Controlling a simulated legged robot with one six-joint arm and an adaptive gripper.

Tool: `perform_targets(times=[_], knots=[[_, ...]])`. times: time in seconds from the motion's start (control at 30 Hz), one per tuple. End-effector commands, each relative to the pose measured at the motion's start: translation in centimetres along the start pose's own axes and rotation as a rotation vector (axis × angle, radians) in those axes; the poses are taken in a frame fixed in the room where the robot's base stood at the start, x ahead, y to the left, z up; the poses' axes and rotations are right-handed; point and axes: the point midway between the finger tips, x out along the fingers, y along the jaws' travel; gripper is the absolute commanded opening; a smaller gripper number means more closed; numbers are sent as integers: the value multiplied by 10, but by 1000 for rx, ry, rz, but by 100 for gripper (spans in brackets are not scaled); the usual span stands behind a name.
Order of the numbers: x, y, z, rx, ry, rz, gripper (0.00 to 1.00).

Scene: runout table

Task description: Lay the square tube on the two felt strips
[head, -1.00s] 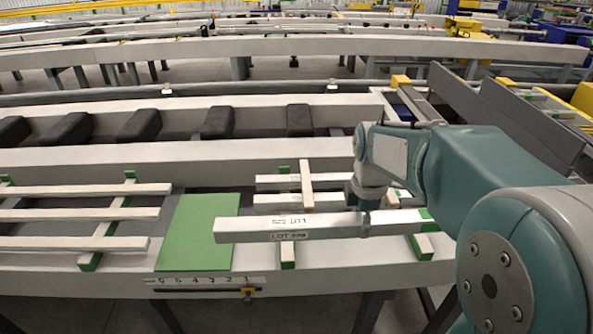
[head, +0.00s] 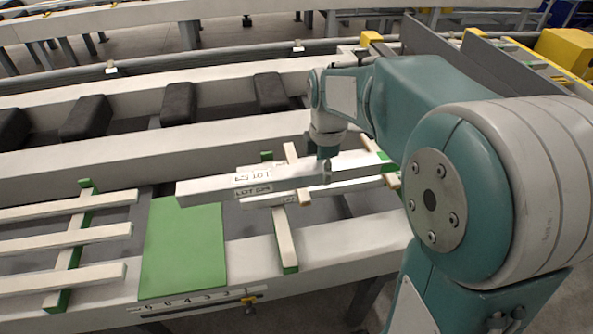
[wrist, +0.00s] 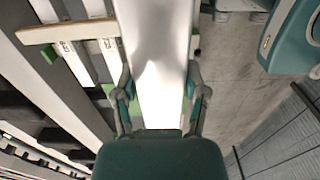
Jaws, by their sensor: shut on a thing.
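The square tube (head: 215,187) is long, pale and labelled LOT. My gripper (head: 325,172) is shut around it right of its middle and holds it roughly level over the right-hand rack. In the wrist view the tube (wrist: 155,45) runs between the two fingers (wrist: 160,100). Below are two pale crossbars with green ends, which look like the felt strips: a near one (head: 285,243) and one at the right (head: 391,180), largely hidden by the tube and my arm. I cannot tell whether the tube touches them.
Another pale tube (head: 345,186) lies beneath, with a thin wooden stick (head: 291,154) across. The stick also shows in the wrist view (wrist: 60,31). A green mat (head: 184,250) lies left, beside a rack of several pale bars (head: 65,240). Dark blocks (head: 178,103) line the trough behind.

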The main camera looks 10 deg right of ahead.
Motion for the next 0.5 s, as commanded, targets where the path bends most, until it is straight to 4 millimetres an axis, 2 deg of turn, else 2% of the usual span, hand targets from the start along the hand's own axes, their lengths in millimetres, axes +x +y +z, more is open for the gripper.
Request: perform_targets(times=[0.17, 0.5], knots=[[9, 21, -1, 1, 0, -1, 0], [35, 81, -9, 0, -2, 1, 0]])
